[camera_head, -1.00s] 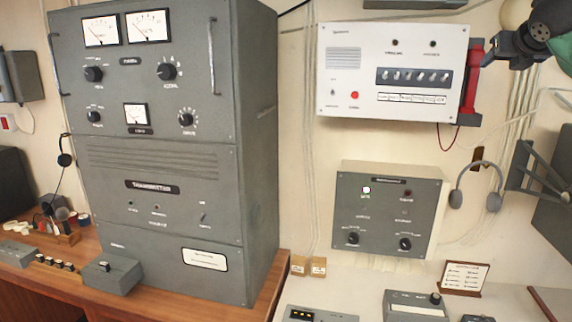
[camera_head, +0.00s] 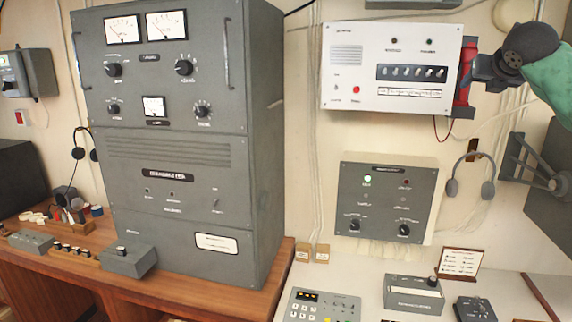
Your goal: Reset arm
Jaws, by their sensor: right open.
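My right gripper (camera_head: 482,78) is at the upper right of the head view, dark grey, with the black and green parts of my right arm behind it. It is open. It is in front of the right edge of the white wall panel (camera_head: 392,68), and overlaps the view of the red handset (camera_head: 464,75) on that edge. I cannot tell whether it touches the handset. Nothing is seen held in it. My left gripper is not in view.
A grey transmitter cabinet (camera_head: 180,150) stands on the wooden desk (camera_head: 200,300) at left. A grey control box (camera_head: 388,200) and a headset (camera_head: 470,180) are on the wall. A keypad unit (camera_head: 320,305) and other devices sit on the white counter below.

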